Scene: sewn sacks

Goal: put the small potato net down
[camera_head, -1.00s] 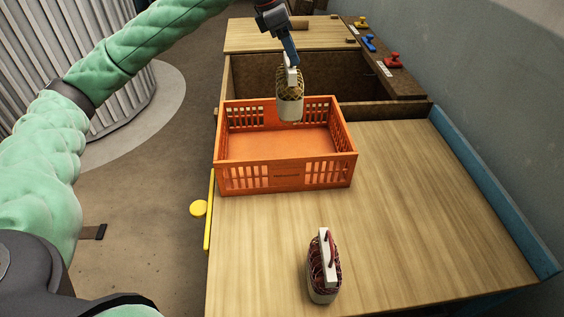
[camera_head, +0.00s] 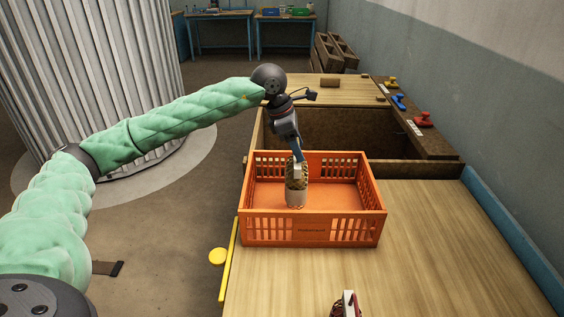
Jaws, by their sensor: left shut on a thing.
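The small potato net (camera_head: 296,189) is a yellowish mesh sack with a pale lower band, upright in the head view. My left gripper (camera_head: 297,160) is shut on its top from above. The net is within the outline of the orange crate (camera_head: 312,231), over the left-middle part of its floor. I cannot tell whether its bottom touches the crate floor. My right gripper is not in view.
A red net with a white top (camera_head: 346,305) stands on the wooden bench (camera_head: 430,240), cut off at the bottom edge. Behind the crate is a deep dark bin (camera_head: 345,132). Red, blue and yellow clamps (camera_head: 424,119) sit at the back right. The bench right of the crate is clear.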

